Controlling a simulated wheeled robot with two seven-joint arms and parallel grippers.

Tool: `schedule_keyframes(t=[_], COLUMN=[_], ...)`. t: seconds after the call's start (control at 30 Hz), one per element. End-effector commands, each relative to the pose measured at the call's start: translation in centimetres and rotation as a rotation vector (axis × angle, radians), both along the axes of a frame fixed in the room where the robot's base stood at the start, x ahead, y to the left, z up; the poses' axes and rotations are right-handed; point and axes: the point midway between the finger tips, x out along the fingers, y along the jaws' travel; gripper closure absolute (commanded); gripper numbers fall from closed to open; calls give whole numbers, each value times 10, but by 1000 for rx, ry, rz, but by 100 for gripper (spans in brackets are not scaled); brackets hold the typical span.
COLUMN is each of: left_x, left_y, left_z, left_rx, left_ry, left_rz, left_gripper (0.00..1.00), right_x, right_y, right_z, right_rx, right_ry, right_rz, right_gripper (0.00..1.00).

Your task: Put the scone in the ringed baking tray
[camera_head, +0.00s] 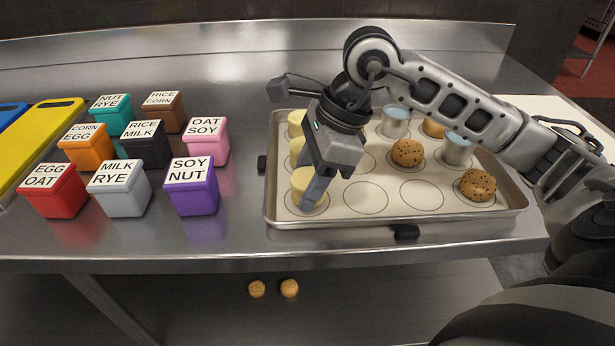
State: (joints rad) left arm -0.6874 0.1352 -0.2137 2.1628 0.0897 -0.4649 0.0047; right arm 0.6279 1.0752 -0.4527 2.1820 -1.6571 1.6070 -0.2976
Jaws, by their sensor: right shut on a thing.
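The ringed baking tray (500,203) lies on the steel counter, its pale mat printed with circles. My right gripper (310,192) points down over the tray's front-left circle. It is shut on a pale yellow round piece (301,178), which looks like a scone. The piece is at or just above the mat inside that circle; whether it touches is hard to tell. Other pale yellow pieces (296,120) stand behind it in the left column, partly hidden by the gripper. My left gripper is out of view.
The tray also holds speckled brown balls (407,152), (478,184) and grey-blue cylinders (457,148). Two front-row circles right of the gripper are empty. Several labelled boxes (190,188) and a yellow board (40,140) stand left. Two small balls (289,288) lie below the counter.

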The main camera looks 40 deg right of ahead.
Motion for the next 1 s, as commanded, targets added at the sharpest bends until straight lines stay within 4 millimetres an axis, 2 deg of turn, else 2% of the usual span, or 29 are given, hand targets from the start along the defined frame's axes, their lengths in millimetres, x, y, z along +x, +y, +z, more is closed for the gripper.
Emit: schedule_keyframes(t=[0.4, 0.43, 0.5, 0.8, 0.9, 1.0], left_x=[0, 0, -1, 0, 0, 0], left_y=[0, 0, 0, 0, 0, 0], left_z=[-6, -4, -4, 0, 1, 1], left_rx=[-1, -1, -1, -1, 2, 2], left_ry=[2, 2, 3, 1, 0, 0], left_rz=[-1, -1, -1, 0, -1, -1], left_gripper=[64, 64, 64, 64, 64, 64], right_x=[0, 0, 0, 0, 0, -3], right_y=[0, 0, 0, 0, -3, -9], right_z=[-8, -6, -6, -3, 3, 19], right_rx=[0, 0, 0, 1, 0, -2], right_ry=[-2, -2, -2, -1, -4, -6], right_rz=[-1, -1, -1, 0, -2, -3], right_gripper=[82, 43, 30, 30, 30, 30])
